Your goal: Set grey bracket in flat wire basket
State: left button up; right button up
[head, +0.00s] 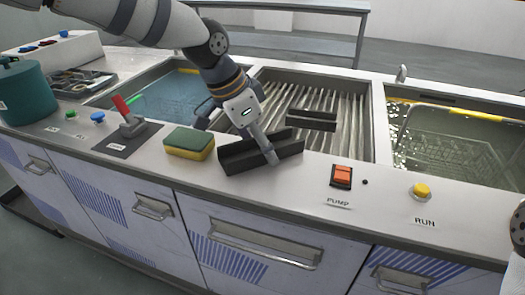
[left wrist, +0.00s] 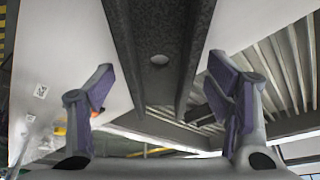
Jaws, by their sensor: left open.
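The grey bracket (head: 240,155), a dark channel-shaped piece, lies on the white counter between the sponge and the pump switch. My left gripper (head: 238,142) is over it, pointing down, with one finger in front of the bracket. In the left wrist view the bracket (left wrist: 160,58) runs between the two spread fingers (left wrist: 162,86), with gaps on both sides. A wire basket (head: 445,152) sits in the right-hand tank. My right gripper is out of view.
A second dark piece (head: 311,120) lies on the ribbed middle tank (head: 345,105). A sponge (head: 189,143) is left of the bracket. A red pump switch (head: 342,175) and yellow run button (head: 421,191) are to the right. A red lever (head: 122,105) stands at left.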

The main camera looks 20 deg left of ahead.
pick_arm(q)
jog(key=shift+r, duration=0.1)
jog(key=c, duration=1.7)
grip_shut()
jog(key=shift+r, duration=0.1)
